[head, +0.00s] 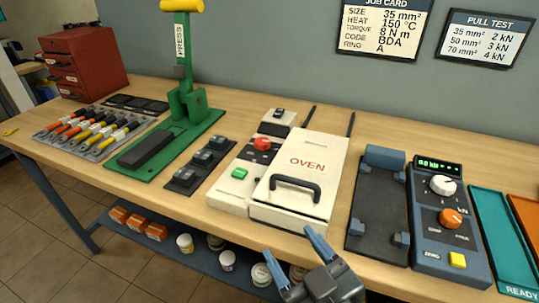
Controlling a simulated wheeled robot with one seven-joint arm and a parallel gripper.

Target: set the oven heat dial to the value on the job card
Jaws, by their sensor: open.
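The white oven (305,198) stands mid-bench with its lid shut and a black handle in front. On its left-hand control strip is a red knob (262,145) on a dark panel, which looks like the heat dial; its pointer and scale are too small to read. A green button (239,174) is nearer the front. The job card (384,27) on the wall reads HEAT 150 °C. My gripper (291,246) is open and empty, at the bench's front edge, below and apart from the oven.
A green press (187,105) and a tool rack (95,130) stand left. A black fixture (377,205) and a blue-grey tester (445,225) with white and orange knobs stand right, beside a teal READY tray (498,240). Upright rods rise behind the oven.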

